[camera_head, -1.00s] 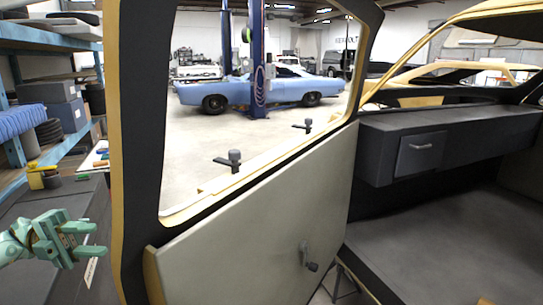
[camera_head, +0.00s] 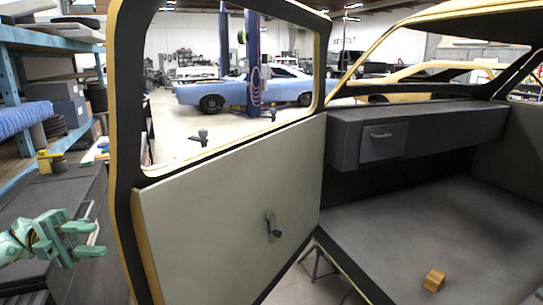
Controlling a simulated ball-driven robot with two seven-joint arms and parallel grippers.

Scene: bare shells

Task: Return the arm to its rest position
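My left gripper (camera_head: 88,240) is pale green and shows at the lower left, with its arm coming in from the left edge. Its two fingers point right with a gap between them, and I see nothing held there. It is in front of dark grey surfaces, left of the open car door. My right gripper is not in view.
The open car door (camera_head: 225,225) has a yellow edge and a crank handle (camera_head: 274,225). Right of it are a dark dashboard with a glovebox (camera_head: 383,141) and a grey floor with a small wooden block (camera_head: 434,279). Blue shelving (camera_head: 45,40) stands at left.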

